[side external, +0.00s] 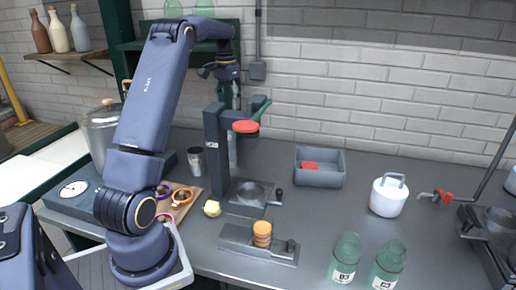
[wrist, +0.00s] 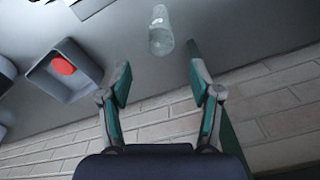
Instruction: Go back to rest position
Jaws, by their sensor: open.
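My gripper (side external: 226,74) is raised high near the back wall in the side external view, above and behind the dark press stand (side external: 216,150). In the wrist view, my gripper (wrist: 160,83) is open, with its two green-padded fingers spread and nothing between them. A pale glass bottle (wrist: 160,32) stands beyond the fingertips, apart from them. In the side external view, the arm is folded upward, and the fingers are small and partly hard to make out.
A grey bin (side external: 320,177) holds a red item (side external: 309,166). A white lidded pot (side external: 389,197), two green jars (side external: 345,258) and a block with an orange stack (side external: 262,234) stand on the counter. A green shelf (side external: 150,45) is close to my gripper.

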